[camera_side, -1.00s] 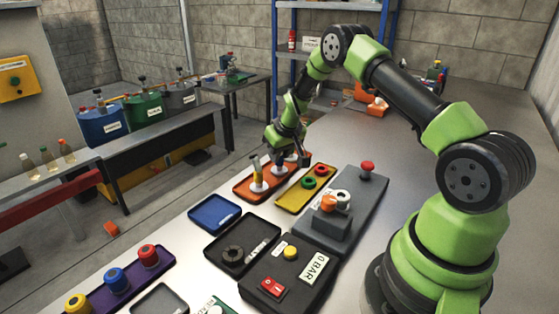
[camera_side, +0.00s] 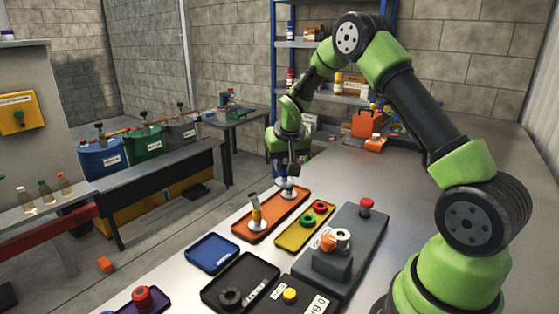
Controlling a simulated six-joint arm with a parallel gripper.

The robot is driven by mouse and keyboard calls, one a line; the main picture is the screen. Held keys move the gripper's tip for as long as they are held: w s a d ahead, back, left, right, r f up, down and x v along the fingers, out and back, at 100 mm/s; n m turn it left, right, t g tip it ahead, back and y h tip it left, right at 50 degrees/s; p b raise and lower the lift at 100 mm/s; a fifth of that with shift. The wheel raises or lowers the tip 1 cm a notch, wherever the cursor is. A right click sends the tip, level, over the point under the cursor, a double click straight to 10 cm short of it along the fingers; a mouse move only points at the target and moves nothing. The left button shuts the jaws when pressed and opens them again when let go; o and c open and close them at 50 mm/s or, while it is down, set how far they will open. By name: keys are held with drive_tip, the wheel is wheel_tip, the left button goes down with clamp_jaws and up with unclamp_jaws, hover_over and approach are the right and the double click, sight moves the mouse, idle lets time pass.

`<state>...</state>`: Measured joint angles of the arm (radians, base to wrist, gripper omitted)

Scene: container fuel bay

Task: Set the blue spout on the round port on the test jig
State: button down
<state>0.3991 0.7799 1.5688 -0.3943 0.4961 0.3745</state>
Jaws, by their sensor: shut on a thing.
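My gripper (camera_side: 284,171) is above the far end of the orange tray (camera_side: 262,229), with its jaws shut on the blue spout (camera_side: 278,168), which is small and partly hidden by the jaws. Below the gripper, a white round piece (camera_side: 289,191) shows in the tray; whether it touches the spout is not clear. A yellow spout (camera_side: 256,208) with a white base stands upright nearer in the same tray. The grey test jig (camera_side: 331,263) is to the right, with a white round port (camera_side: 341,236) on top and an orange piece (camera_side: 328,243) beside it.
A yellow tray (camera_side: 290,242) with red and green rings lies between the orange tray and the jig. A red button (camera_side: 366,205) stands on the jig's plate. A blue tray (camera_side: 212,254) and a black tray (camera_side: 207,292) are nearer. The bench on the right is clear.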

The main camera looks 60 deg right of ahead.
drive_tip(key=shift+s+a+f+m+g+y, duration=0.4)
drive_tip(key=shift+s+a+m+g, duration=0.7)
drive_tip(key=shift+s+m, duration=2.55)
drive_tip(key=shift+s+a+f+m+g+y, duration=0.45)
drive_tip(key=shift+s+m+g, duration=1.6)
drive_tip(key=shift+m, duration=2.7)
drive_tip(key=shift+s+a+f+m+g+y, duration=0.35)
drive_tip(key=shift+s+a+m+g, duration=0.6)
drive_tip(key=shift+s+m, duration=2.9)
drive_tip(key=shift+w+f+m, duration=0.35)
drive_tip(key=shift+w+f, duration=0.05)
drive_tip(key=shift+f, duration=0.35)
drive_tip(key=shift+c, duration=2.3)
unclamp_jaws()
